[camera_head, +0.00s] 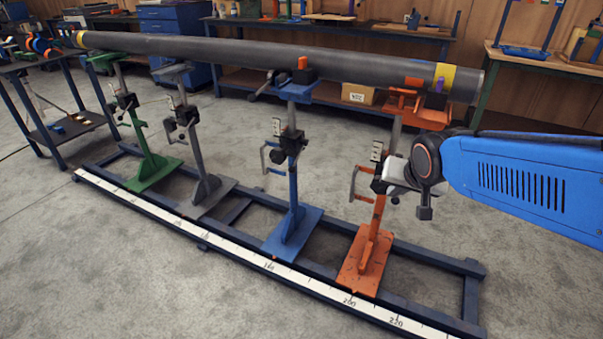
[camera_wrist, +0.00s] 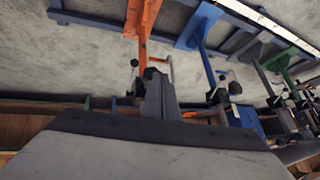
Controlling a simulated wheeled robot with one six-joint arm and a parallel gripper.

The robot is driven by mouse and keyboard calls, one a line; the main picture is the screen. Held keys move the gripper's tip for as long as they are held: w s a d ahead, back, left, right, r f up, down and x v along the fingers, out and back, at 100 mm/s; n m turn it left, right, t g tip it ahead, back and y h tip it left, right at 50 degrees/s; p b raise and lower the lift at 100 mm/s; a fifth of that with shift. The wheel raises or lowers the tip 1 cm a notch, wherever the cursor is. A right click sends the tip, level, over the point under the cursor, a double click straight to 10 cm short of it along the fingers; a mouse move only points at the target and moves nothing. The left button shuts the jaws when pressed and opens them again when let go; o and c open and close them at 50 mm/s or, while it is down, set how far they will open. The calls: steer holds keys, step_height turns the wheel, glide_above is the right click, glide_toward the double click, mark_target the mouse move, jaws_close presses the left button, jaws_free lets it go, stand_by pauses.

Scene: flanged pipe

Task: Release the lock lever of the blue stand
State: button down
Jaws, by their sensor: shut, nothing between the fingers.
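The blue stand (camera_head: 292,222) is upright on the floor frame, third from the left, its head under the long grey pipe (camera_head: 250,55). Midway up its post is a dark clamp block (camera_head: 291,143) with a knob. A bent lever-like handle (camera_head: 267,158) sticks out to its left; its exact lock position is too small to tell. My gripper (camera_head: 388,184) is shut and empty, to the right of the blue stand, close to the orange stand's post. The wrist view shows my gripper (camera_wrist: 155,78) near the orange stand, with the blue stand (camera_wrist: 203,45) farther right.
The orange stand (camera_head: 368,262) is nearest my gripper. Grey (camera_head: 207,190) and green (camera_head: 152,170) stands are left of the blue one. A white scale (camera_head: 255,258) runs along the frame's front. Open concrete floor lies in front; workbenches are behind.

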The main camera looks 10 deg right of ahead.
mark_target(298, 157)
steer(key=w+a+f+m+t+y, duration=0.1)
steer(key=w+f+m+t, duration=0.15)
steer(key=w, duration=0.85)
steer(key=w+a+f+m+t+y, duration=0.1)
steer(key=w+a+f+m, duration=0.2)
steer(key=w, duration=0.7)
steer(key=w+a+f+m+t+y, duration=0.2)
steer(key=w+a+f+m+y, duration=0.4)
steer(key=w+f, duration=0.4)
steer(key=shift+w+a+f+m, duration=0.15)
steer(key=shift+a+f+m, duration=0.5)
steer(key=shift+f, duration=1.3)
steer(key=shift+w+a+t, duration=0.1)
steer(key=shift+t, duration=0.15)
steer(key=w+a, duration=0.6)
steer(key=a, duration=0.1)
steer(key=shift+f, duration=0.25)
